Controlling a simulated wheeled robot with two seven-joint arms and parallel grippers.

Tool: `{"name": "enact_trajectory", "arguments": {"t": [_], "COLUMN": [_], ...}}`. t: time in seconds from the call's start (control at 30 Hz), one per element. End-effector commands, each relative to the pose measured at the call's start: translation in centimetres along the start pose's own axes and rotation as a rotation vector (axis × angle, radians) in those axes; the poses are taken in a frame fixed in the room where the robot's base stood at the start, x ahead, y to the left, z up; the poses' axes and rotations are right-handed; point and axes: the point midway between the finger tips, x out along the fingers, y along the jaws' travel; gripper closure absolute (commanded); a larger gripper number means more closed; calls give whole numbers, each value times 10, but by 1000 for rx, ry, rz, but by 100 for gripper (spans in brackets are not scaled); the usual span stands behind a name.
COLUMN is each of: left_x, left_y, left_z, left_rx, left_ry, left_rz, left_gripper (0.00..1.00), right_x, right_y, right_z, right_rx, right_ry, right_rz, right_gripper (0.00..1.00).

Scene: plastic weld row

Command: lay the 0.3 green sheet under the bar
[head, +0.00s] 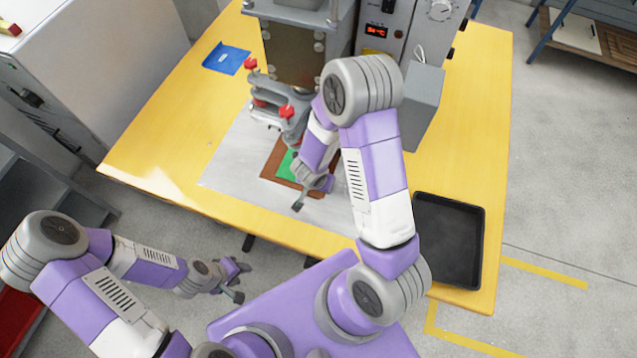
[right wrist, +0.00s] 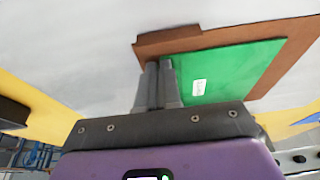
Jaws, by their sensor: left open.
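The green sheet (head: 286,165) lies over a brown sheet (head: 271,158) in front of the welding machine. In the right wrist view the green sheet (right wrist: 232,72) has a white label, and brown (right wrist: 290,58) shows around it. My right gripper (right wrist: 160,66) is shut, its fingertips close together at the green sheet's left edge. I see no sheet between the fingers; whether they touch it is unclear. In the head view my right arm covers part of both sheets. The bar cannot be clearly made out under the machine (head: 293,50). My left gripper (head: 243,280) is open and empty, off the table's front edge.
A blue sheet (head: 227,59) lies at the back left of the yellow table (head: 160,140). A black tray (head: 450,240) is at the right. The table's left part is clear.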

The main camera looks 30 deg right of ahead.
Motion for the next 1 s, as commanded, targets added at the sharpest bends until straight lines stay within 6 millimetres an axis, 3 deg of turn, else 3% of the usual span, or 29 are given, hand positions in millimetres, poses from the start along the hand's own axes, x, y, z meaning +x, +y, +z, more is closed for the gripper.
{"name": "enact_trajectory", "arguments": {"t": [0.47,0.67,1.0], "left_x": [-2,-2,-3], "left_y": [1,1,1], "left_z": [0,0,0], "left_rx": [0,0,0], "left_ry": [0,0,0], "left_rz": [0,0,0], "left_gripper": [57,57,57], "right_x": [2,2,1], "right_y": [0,0,0], "right_z": [1,1,0], "right_rx": [0,0,0], "right_ry": [0,0,0], "right_rz": [0,0,0], "right_gripper": [100,67,66]}}
